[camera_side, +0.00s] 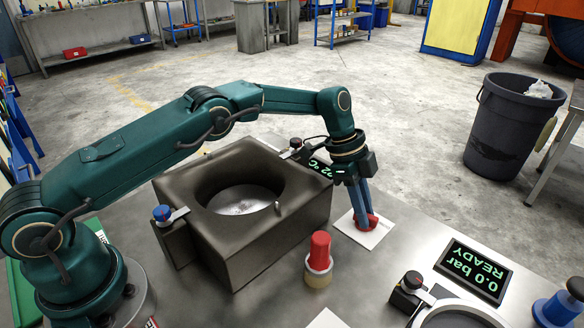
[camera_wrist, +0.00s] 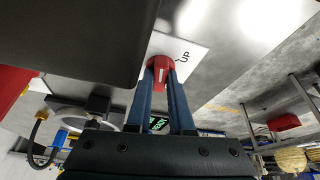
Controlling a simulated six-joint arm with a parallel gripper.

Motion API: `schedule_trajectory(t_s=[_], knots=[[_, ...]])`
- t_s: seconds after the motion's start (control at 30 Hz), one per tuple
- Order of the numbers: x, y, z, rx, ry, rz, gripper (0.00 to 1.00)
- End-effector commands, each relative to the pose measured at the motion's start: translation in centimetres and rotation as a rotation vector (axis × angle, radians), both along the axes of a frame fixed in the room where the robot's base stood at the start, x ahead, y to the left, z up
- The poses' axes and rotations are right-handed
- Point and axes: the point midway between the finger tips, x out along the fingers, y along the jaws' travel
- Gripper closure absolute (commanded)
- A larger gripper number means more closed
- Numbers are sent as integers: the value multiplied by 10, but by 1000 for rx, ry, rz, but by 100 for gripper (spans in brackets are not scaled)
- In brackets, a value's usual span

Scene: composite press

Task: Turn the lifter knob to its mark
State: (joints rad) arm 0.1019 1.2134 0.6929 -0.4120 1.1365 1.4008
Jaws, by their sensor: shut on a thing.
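The lifter knob (camera_side: 372,221) is red and sits on a white plate (camera_side: 352,233) to the right of the press block. In the wrist view the knob (camera_wrist: 159,68) shows a short white line on its face, and the plate (camera_wrist: 190,47) bears the word "UP" to the right of the knob. My gripper (camera_side: 361,213) points down with its blue fingers closed on the knob. In the wrist view my gripper's fingers (camera_wrist: 161,84) lie on either side of the knob and hide part of it.
The dark press block (camera_side: 255,235) with its round well stands just left of my gripper. A red-capped cylinder (camera_side: 319,258) stands in front. A blue knob (camera_side: 162,213) is at the block's left.

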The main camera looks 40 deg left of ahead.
Motion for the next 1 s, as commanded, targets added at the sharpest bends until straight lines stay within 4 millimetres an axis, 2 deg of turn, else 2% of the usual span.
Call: schedule_trajectory(t_s=[0.4, 0.43, 0.5, 0.83, 1.0], knots=[[-1, 1, -1, 4, 4, -6, 100], [-1, 1, -1, 4, 4, -6, 72], [-1, 1, -1, 3, 3, -5, 50], [0, 1, 2, 2, 1, -4, 50], [-1, 9, 20, 1, -2, -2, 50]])
